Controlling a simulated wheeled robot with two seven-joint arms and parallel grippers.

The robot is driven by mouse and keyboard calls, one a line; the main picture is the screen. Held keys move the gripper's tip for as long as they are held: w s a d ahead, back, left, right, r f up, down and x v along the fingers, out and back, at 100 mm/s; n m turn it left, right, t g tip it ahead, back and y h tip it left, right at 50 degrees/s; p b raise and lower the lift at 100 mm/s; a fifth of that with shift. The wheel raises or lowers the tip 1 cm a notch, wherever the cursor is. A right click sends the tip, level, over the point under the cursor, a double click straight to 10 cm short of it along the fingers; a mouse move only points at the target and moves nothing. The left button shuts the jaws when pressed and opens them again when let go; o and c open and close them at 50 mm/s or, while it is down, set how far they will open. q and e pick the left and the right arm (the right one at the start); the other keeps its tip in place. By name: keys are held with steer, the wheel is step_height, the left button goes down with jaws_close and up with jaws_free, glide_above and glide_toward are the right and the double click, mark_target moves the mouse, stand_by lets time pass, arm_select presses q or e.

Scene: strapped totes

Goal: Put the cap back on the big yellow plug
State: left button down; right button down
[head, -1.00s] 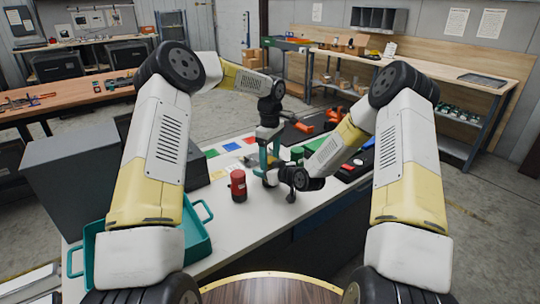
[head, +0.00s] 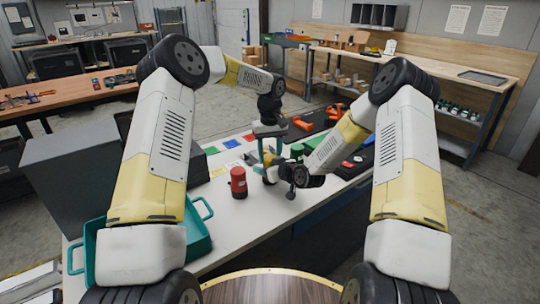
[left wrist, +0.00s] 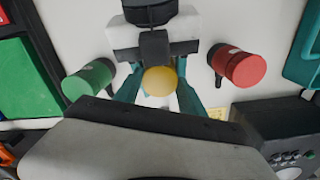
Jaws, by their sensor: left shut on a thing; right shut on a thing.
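My left gripper (head: 268,158) points down over the white table, its teal fingers closed. In the left wrist view a rounded yellow piece of the big yellow plug (left wrist: 160,80) sits between those fingers; whether it is the cap alone I cannot tell. My right gripper (head: 275,176) reaches in from the right, low over the table and close beside the left one. It is shut, with its grip largely hidden. In the left wrist view the white and black right gripper body (left wrist: 154,45) lies just beyond the yellow piece. Whether cap and plug body touch is hidden.
A red plug (head: 238,184) stands left of the grippers. Coloured patches mark the table's far side.

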arm_select(q)
steer(key=shift+m, duration=0.6)
steer(key=shift+w, duration=0.1)
steer(key=c, duration=0.7)
jaws_free()
steer(key=shift+r, duration=0.15)
step_height(320, 180, up, 4)
steer(key=shift+r, duration=0.15)
steer(key=shift+c, duration=0.3)
steer(key=n, duration=0.1)
steer(key=r+n, duration=0.1)
steer(key=n, duration=0.2)
steer(key=shift+r+n, duration=0.35)
steer(key=shift+n, duration=0.05)
steer(key=n, duration=0.1)
steer(key=r+n, duration=0.1)
steer(key=n, duration=0.3)
steer(key=shift+r, duration=0.35)
